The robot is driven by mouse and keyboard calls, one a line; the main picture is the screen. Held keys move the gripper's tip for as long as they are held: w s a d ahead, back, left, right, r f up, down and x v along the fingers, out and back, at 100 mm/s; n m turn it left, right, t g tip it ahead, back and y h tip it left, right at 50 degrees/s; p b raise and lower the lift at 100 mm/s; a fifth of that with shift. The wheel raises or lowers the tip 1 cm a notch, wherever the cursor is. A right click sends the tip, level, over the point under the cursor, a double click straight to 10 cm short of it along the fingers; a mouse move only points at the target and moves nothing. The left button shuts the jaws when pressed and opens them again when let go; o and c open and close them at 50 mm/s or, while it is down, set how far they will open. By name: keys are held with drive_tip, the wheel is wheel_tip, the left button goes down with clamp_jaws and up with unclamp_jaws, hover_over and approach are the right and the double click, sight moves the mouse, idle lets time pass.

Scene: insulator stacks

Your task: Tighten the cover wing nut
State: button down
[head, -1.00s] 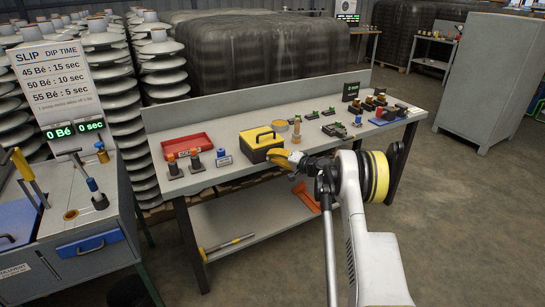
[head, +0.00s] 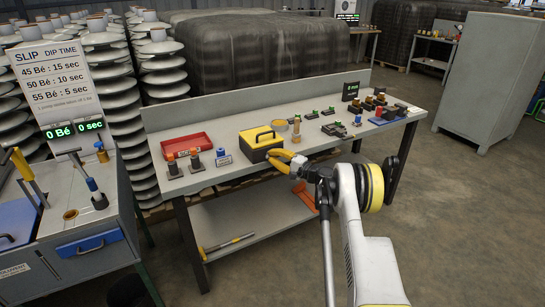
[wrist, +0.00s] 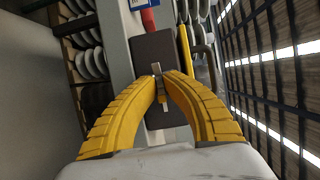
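My gripper (head: 271,157) has two curved yellow fingers. In the head view it is at the front right of a black and yellow toolbox (head: 258,144) on the workbench. In the wrist view the gripper (wrist: 160,76) points at a dark rectangular face, likely the toolbox's end (wrist: 153,48). The fingertips come close together there. A small grey piece shows between them, with a brownish bit below it. I cannot tell whether it is the wing nut, or whether the fingers grip it. No wing nut can be clearly made out in the head view.
A red tray (head: 187,145) and small bottle-like parts stand left of the toolbox on the workbench (head: 235,180). A round tan container (head: 280,125) and several small green and dark parts are to the right. A slip-dip station (head: 65,225) stands at the left.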

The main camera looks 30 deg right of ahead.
drive_tip(key=c, duration=1.5)
unclamp_jaws()
drive_tip(key=shift+a, duration=0.1)
drive_tip(key=shift+s, duration=0.1)
drive_tip(key=v, duration=1.1)
drive_tip(key=shift+s+d, duration=0.25)
drive_tip(key=shift+s, duration=0.1)
